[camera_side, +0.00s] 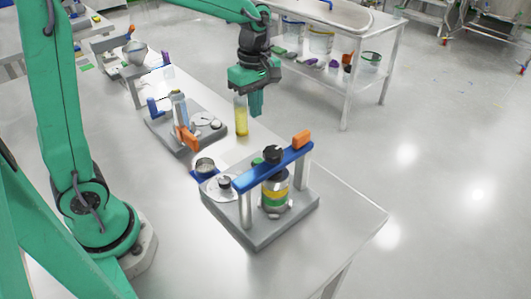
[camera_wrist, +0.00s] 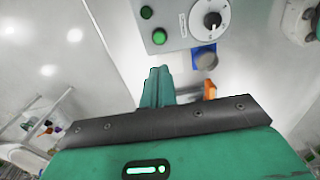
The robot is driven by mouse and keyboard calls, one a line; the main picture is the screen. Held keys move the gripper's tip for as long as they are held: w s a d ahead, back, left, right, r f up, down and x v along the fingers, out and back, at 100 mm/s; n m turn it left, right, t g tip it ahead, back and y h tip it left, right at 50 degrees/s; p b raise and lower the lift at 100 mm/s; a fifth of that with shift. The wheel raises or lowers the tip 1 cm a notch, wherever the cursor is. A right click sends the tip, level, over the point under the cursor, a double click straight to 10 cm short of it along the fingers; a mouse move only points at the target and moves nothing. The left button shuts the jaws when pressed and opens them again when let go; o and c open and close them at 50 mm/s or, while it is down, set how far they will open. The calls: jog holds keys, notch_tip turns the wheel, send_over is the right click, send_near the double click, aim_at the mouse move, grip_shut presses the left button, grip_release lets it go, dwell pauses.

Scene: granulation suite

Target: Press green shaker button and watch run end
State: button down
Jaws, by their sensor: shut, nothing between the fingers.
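The shaker is the grey-based unit (camera_side: 215,218) at the front of the bench in the side view, with a blue bar (camera_side: 272,166) over a banded jar (camera_side: 275,193). A small green spot, probably its button (camera_side: 257,161), shows behind the bar. My gripper (camera_side: 256,112) is shut and empty, pointing down behind the shaker. Its fingertips (camera_wrist: 157,70) show below the green button, apart from it in the picture.
A yellow-filled tube (camera_side: 241,118) stands close to my gripper in the side view. Another grey unit (camera_side: 180,145) with an orange clamp (camera_side: 187,138) is behind left. A small cup on a blue pad (camera_side: 205,166) adjoins the shaker. The bench's right front corner is clear.

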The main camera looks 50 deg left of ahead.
aim_at(257, 160)
jog(key=shift+w+f, duration=0.1)
dwell(0.4)
notch_tip(257, 160, down, 14)
dwell(0.8)
jog(key=shift+f, duration=1.1)
notch_tip(257, 160, up, 16)
jog(key=shift+w+f, duration=0.25)
jog(key=shift+w, duration=0.1)
dwell(0.5)
